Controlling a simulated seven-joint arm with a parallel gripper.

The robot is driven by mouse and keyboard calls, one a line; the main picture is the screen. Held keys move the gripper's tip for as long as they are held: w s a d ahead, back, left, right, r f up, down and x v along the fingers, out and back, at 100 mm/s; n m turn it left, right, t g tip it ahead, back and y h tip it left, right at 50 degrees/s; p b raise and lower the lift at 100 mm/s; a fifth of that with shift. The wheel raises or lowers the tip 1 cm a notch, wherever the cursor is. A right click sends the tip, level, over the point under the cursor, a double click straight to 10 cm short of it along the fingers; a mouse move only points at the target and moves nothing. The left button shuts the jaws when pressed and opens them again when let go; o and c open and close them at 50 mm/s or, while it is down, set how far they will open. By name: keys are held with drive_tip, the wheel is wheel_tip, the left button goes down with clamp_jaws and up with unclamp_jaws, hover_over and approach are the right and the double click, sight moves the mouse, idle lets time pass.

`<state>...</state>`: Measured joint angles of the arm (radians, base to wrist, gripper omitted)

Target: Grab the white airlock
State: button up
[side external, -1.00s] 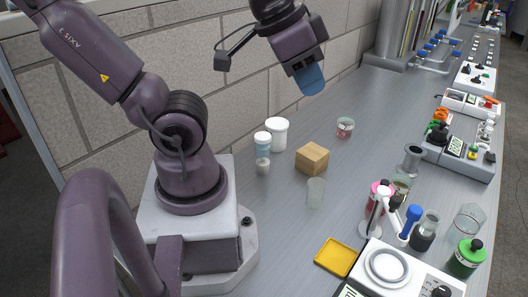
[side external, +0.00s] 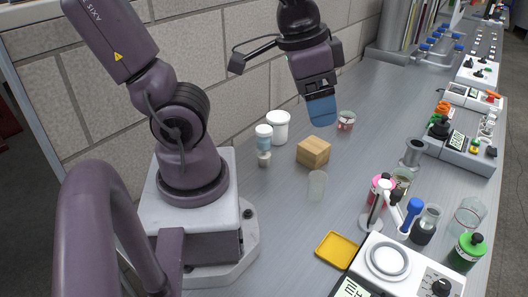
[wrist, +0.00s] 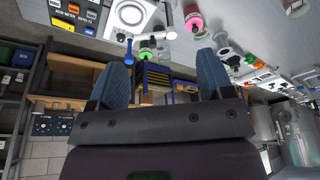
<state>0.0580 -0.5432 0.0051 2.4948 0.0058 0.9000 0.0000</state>
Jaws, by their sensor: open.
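I cannot single out a white airlock for certain. A small pale cup-like piece (side external: 264,159) stands beside a blue-and-white bottle (side external: 264,137) near my base. A translucent whitish cylinder (side external: 317,185) stands upright in front of the wooden block. Either is too small to identify. My gripper (side external: 321,111) hangs above the bench, up and behind the block, with its blue fingers pointing down. In the wrist view my gripper (wrist: 163,80) has its two blue fingers wide apart and nothing held between them.
A yellow tray (side external: 337,249), scale (side external: 388,258) and several bottles, including a green one (side external: 467,251), crowd the front right. The bench middle is fairly clear.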

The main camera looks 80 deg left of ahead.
wheel_tip(320, 180, down, 8)
drive_tip(key=m+g+y, duration=0.2)
drive_tip(key=g, duration=0.3)
drive_tip(key=m+g+y, duration=0.3)
drive_tip(key=m+y, duration=1)
drive_tip(key=y, duration=0.2)
approach(265, 146)
drive_tip(key=s, duration=0.4)
drive_tip(key=shift+s+d, duration=0.35)
drive_tip(key=shift+w+a+f+m+t+y, duration=0.15)
drive_tip(key=shift+w+a+m+t+y, duration=0.15)
drive_tip(key=shift+w+t, duration=0.3)
drive_tip(key=shift+w+a+f+m+t+y, duration=0.1)
drive_tip(key=shift+w+a+m+t+y, duration=0.1)
drive_tip(key=shift+w+m+t, duration=0.3)
drive_tip(key=shift+w+a+t, duration=0.1)
drive_tip(key=shift+w+t, duration=0.25)
drive_tip(key=shift+t, duration=0.05)
drive_tip(key=a, duration=0.6)
drive_tip(key=shift+s+a, duration=0.5)
drive_tip(key=shift+a, duration=2.85)
drive_tip(key=c, duration=1)
